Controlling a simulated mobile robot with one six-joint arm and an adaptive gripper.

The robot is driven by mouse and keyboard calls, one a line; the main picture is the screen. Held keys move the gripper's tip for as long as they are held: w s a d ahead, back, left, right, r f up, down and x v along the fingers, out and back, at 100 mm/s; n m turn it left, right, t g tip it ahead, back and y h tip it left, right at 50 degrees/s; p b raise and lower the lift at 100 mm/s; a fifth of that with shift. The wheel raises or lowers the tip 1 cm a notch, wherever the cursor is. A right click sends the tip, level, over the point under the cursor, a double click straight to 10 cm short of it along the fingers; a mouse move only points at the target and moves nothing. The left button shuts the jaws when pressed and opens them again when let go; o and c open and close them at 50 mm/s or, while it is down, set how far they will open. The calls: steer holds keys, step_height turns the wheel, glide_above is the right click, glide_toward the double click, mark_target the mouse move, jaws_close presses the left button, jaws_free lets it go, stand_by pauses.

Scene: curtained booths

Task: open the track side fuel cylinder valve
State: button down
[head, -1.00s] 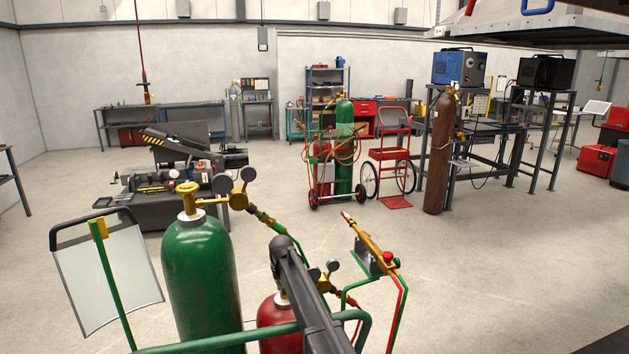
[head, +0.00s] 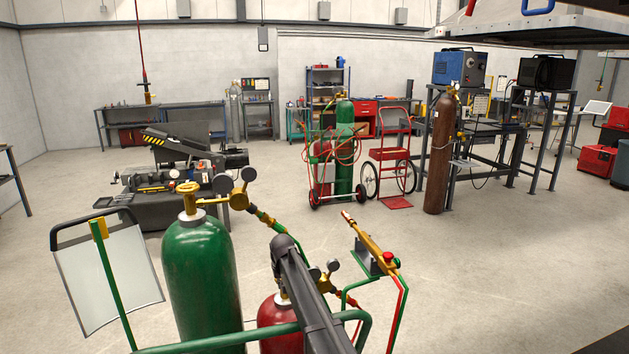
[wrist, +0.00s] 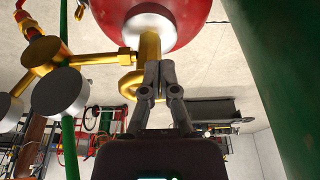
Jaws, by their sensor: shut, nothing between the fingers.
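The red fuel cylinder (head: 276,316) stands on the near cart, right of the tall green cylinder (head: 200,275). In the wrist view, its red body (wrist: 185,12) is at the top, with a brass valve stem (wrist: 150,47) and a rounded brass valve handle (wrist: 127,84) below it. My gripper (wrist: 159,68) is shut and empty, its fingertips at the valve, overlapping the handle's right side. I cannot tell whether they touch it. In the head view my dark arm hides the valve and gripper. Another red cylinder (head: 322,180) stands on a cart farther back.
Brass regulator gauges (wrist: 58,92) are left of my gripper in the wrist view. The green cylinder wall (wrist: 288,60) is close on the right. A green cart rail (head: 220,338) crosses in front, and a torch (head: 370,240) sits right. Open floor lies beyond.

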steer(key=shift+w+d, duration=0.2)
steer(key=shift+d, duration=0.8)
stand_by(0.4)
steer(key=shift+w+d+r, duration=0.1)
steer(key=shift+w+d, duration=0.3)
steer(key=shift+d, duration=0.15)
stand_by(0.6)
steer(key=shift+s+d, duration=0.25)
steer(key=shift+s, duration=0.05)
steer(key=shift+s, duration=0.1)
stand_by(0.5)
steer(key=p+v, duration=0.3)
steer(key=w+p+v, duration=0.1)
steer(key=p+v, duration=0.1)
steer(key=p, duration=0.1)
steer(key=shift+a+r, duration=0.15)
steer(key=shift+r, duration=0.35)
